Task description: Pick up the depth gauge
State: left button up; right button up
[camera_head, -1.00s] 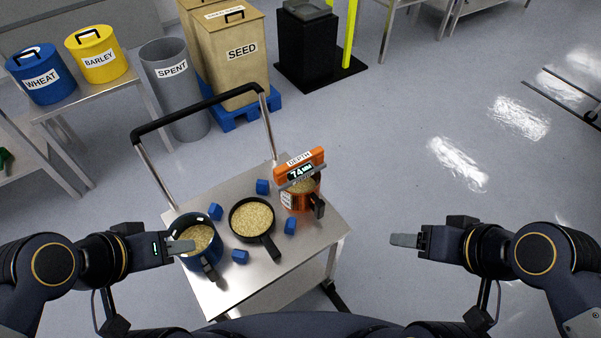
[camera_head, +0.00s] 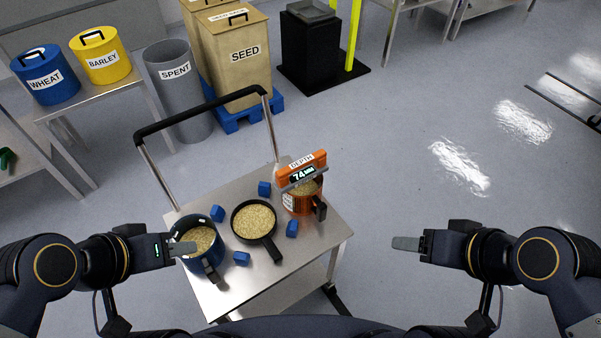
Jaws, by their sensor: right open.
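The depth gauge (camera_head: 301,170) is an orange block with a "DEPTH" label and a small screen reading 74 mm. It sits across the top of a copper-coloured pot (camera_head: 297,205) of grain at the cart's right side. My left gripper (camera_head: 183,249) is at the left edge of the cart, its fingers over or against the rim of a dark blue pot (camera_head: 203,262) of grain; contact is unclear. My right gripper (camera_head: 405,243) is open and empty over the floor, right of the cart and well apart from the gauge.
The steel cart (camera_head: 238,290) also carries a black pan (camera_head: 254,222) of grain and several small blue blocks (camera_head: 292,228). Its black push handle (camera_head: 200,115) rises at the back. A grey SPENT bin (camera_head: 178,90) and SEED box (camera_head: 235,70) stand behind. Floor to the right is clear.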

aim_at(293, 175)
jog(key=l+u, duration=0.4)
jog(key=i+l+u, duration=0.1)
jog(key=l+u, duration=0.25)
jog(key=i+l+u, duration=0.1)
jog(key=l+u, duration=1.05)
jog(key=u, duration=0.15)
jog(key=l+u, duration=0.4)
jog(key=k+l+u, duration=0.2)
jog(key=u, duration=0.25)
jog(key=k+l+u, duration=0.2)
jog(key=l+u, duration=0.25)
jog(key=j, duration=0.1)
